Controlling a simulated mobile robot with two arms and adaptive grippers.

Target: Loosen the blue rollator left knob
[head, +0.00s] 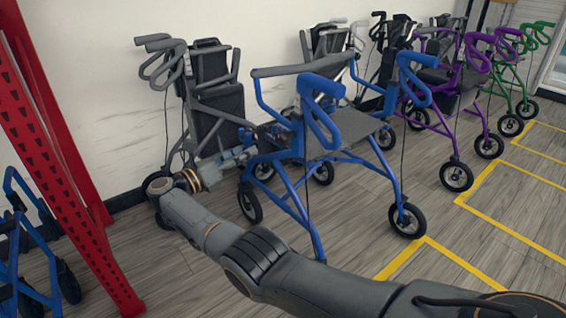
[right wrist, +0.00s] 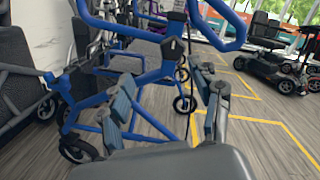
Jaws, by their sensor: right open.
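The blue rollator (head: 352,127) stands upright in the middle of the head view, with a dark grey seat, blue loop handles and black wheels. Its blue frame (right wrist: 152,74) fills the middle of the right wrist view. A small black knob-like part (right wrist: 173,48) sits on its upright tube there; I cannot tell surely whether it is the left knob. My right gripper (head: 256,140) is at the rollator's left side, partly merged with the frame behind it. In the right wrist view its two fingers (right wrist: 168,84) are spread with nothing between the tips. My left gripper is not in view.
A grey rollator (head: 215,100) stands by the white wall, close behind my right gripper. A purple rollator (head: 450,85) and a green one (head: 520,65) stand to the right. A red rack post (head: 62,150) is at left. Yellow-lined floor (head: 480,225) at right is clear.

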